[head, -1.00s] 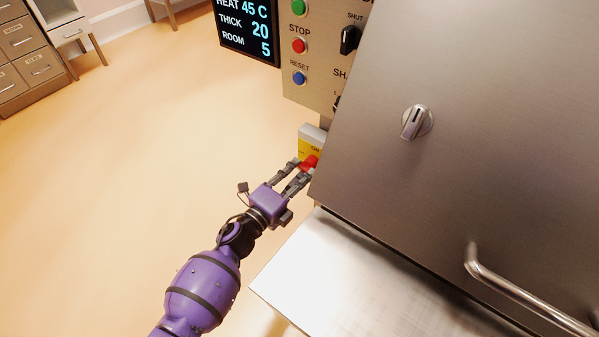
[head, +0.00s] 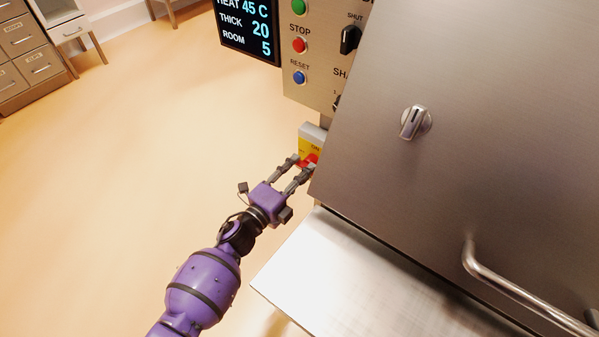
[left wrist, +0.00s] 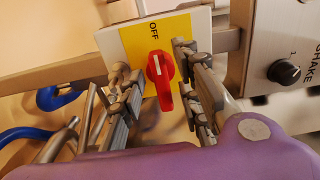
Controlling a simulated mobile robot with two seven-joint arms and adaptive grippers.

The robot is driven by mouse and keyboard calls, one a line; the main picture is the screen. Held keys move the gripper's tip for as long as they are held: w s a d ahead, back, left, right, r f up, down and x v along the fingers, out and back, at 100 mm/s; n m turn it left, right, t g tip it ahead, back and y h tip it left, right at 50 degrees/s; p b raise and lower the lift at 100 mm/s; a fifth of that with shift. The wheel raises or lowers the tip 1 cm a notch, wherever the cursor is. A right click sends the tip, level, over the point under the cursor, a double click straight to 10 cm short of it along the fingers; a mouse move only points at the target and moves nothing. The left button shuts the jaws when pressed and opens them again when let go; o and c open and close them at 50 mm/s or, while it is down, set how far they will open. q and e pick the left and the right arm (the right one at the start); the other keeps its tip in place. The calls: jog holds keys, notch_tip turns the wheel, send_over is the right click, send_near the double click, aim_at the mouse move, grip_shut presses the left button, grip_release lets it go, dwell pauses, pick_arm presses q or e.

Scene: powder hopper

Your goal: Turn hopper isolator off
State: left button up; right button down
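The hopper isolator is a yellow plate (head: 306,146) on a pale box, with a red rotary handle (left wrist: 161,78). The fingers hide part of the plate. My right gripper is not in view.
A control panel (head: 318,88) with buttons and knobs is above the isolator, beside a dark display (head: 247,30). The steel hopper front (head: 470,130) stands close on the right, above a steel ledge (head: 345,275). Open floor (head: 130,150) lies left.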

pick_arm(q)
jog(key=v, duration=1.2)
dwell(0.5)
